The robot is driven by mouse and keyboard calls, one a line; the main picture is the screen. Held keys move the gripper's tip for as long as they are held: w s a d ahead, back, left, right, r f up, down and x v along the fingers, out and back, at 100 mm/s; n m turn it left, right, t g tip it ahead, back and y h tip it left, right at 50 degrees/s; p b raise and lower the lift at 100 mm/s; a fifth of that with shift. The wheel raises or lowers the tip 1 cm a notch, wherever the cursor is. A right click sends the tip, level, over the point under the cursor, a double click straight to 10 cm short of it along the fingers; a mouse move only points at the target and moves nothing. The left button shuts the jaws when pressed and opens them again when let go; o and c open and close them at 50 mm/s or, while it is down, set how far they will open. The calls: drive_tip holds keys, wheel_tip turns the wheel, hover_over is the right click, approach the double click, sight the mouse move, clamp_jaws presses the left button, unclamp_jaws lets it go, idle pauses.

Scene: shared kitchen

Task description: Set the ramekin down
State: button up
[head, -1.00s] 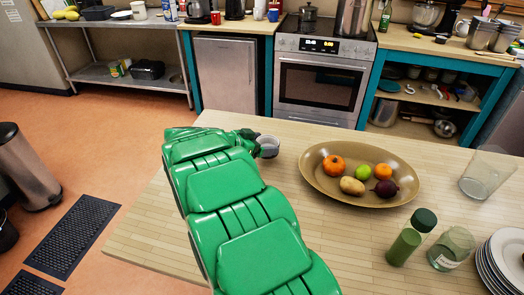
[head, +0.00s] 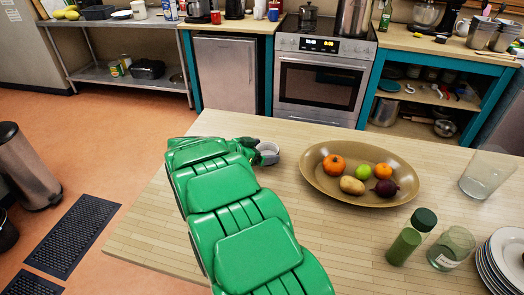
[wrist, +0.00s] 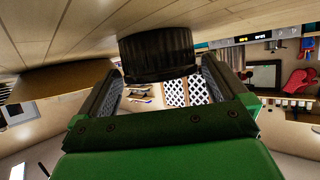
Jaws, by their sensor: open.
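The small grey ramekin (head: 267,152) is upright at the wooden table's far edge, left of the oval dish, and appears to rest on the tabletop. In the wrist view, which shows the table upside down along the top, the ramekin (wrist: 157,55) is a dark ribbed shape against the table surface. My gripper (head: 255,146) is at the ramekin's left side, partly hidden behind my green arm. In the wrist view my gripper's (wrist: 158,75) two fingers are spread apart, with the ramekin at their tips; whether they touch it is unclear.
The oval brown dish (head: 316,181) with fruit and vegetables stands right of the ramekin on the table (head: 300,240). A green bottle (head: 405,246), a glass jar (head: 452,250), a clear glass (head: 487,174) and stacked plates (head: 503,262) stand further right. Bare tabletop lies between ramekin and dish.

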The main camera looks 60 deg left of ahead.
drive_tip(key=shift+r, duration=0.15)
drive_tip(key=v, duration=0.3)
wheel_tip(320, 180, up, 7)
idle(0.3)
